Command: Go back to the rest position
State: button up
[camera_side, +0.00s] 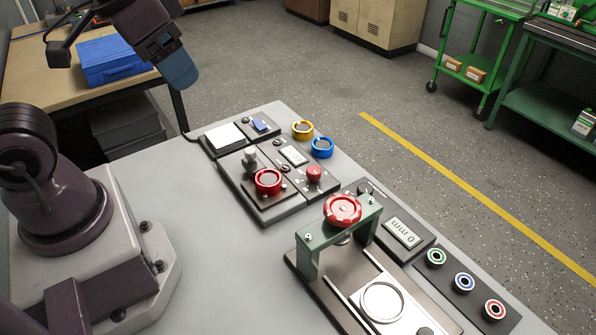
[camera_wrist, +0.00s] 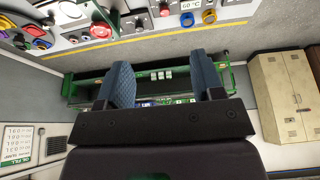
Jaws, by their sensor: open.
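My gripper (camera_wrist: 168,85) shows in the wrist view with its two blue ridged fingers apart and nothing between them. In the side view my gripper (camera_side: 180,72) is raised at the upper left, over the far end of the grey bench (camera_side: 255,255). It is clear of the bench and touches nothing there. One finger shows in the side view; the other is hidden behind it.
The bench carries a green press frame (camera_side: 310,255) with a red knob (camera_side: 342,210), a red ring (camera_side: 268,181), a yellow ring (camera_side: 302,130) and a blue ring (camera_side: 322,147). A blue case (camera_side: 108,60) lies on the wooden table behind. Green carts stand beyond the yellow floor line (camera_side: 470,195).

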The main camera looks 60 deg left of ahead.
jog(key=shift+s+r+t, duration=0.2)
jog(key=shift+r+t, duration=0.1)
jog(key=shift+r, duration=0.2)
jog(key=shift+s+r+t, duration=0.2)
jog(key=shift+r+t, duration=0.1)
jog(key=shift+r, duration=0.15)
